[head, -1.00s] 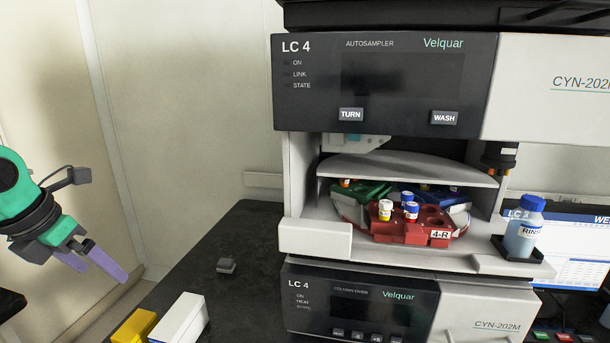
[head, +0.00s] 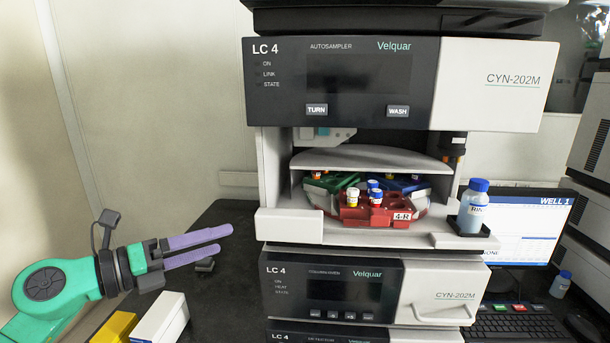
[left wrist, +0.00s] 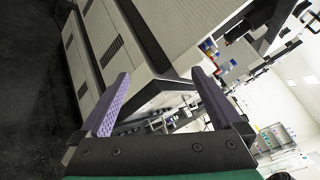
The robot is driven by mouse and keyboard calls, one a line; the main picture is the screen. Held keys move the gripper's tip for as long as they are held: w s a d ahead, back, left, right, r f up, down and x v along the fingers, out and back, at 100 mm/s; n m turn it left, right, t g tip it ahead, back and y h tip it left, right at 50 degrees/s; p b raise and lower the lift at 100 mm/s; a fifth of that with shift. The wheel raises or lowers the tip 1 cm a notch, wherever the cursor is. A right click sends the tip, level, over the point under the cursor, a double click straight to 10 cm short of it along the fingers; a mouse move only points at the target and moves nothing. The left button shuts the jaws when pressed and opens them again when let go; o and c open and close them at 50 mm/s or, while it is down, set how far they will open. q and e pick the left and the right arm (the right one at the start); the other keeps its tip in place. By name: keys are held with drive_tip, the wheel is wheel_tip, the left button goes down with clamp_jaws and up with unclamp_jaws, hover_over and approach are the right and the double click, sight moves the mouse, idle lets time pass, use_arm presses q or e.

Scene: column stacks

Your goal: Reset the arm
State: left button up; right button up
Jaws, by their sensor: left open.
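My left gripper (head: 228,239) is open and empty at the left of the head view. Its two purple fingers point right, toward the LC 4 autosampler (head: 345,85), and stay apart from it. In the left wrist view the gripper (left wrist: 158,82) has its purple fingers spread with nothing held between them. The side of the instrument stack (left wrist: 150,35) shows beyond the fingers. My right gripper is not in view.
The autosampler's open bay holds a red tray marked 4-R (head: 358,214) with several vials. A blue-capped bottle (head: 471,212) stands on its right ledge. A yellow box (head: 115,327) and a white box (head: 160,315) lie below my left arm. A monitor (head: 535,222) is at right.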

use_arm(q)
drive_tip(key=w+a+f+n+t+y, duration=0.2)
drive_tip(key=a+f+n+t+y, duration=0.25)
drive_tip(key=n, duration=0.65)
drive_tip(key=w+a+f+n+t+y, duration=0.1)
drive_tip(key=a+n+t+y, duration=0.5)
drive_tip(key=n, duration=0.5)
drive_tip(key=s+a+f+n+g+y, duration=0.1)
drive_tip(key=s+f+n+g+y, duration=0.2)
drive_tip(key=f, duration=0.4)
drive_tip(key=s+a+f+n+g+y, duration=0.1)
drive_tip(key=f+n+g+y, duration=0.1)
drive_tip(key=f+n+g, duration=0.35)
drive_tip(key=s+d+f+n+g+h, duration=0.25)
drive_tip(key=s+f+g, duration=0.25)
drive_tip(key=s+f, duration=0.35)
drive_tip(key=s+d+f+n+g+h, duration=0.1)
drive_tip(key=s+d+f+g, duration=0.35)
drive_tip(key=s+f, duration=0.45)
wheel_tip(320, 180, down, 24)
drive_tip(key=s+g+b, duration=0.2)
drive_tip(key=s, duration=0.1)
drive_tip(key=s+a+f+b, duration=0.1)
drive_tip(key=s+f, duration=0.7)
drive_tip(key=s+a+f, duration=0.2)
drive_tip(key=s+f, duration=0.6)
drive_tip(key=f, duration=0.1)
drive_tip(key=shift+s+a+m+g+y+b, duration=0.25)
drive_tip(key=shift+s+m+g+y+b, duration=0.05)
drive_tip(key=shift+s+g+y+b, duration=0.1)
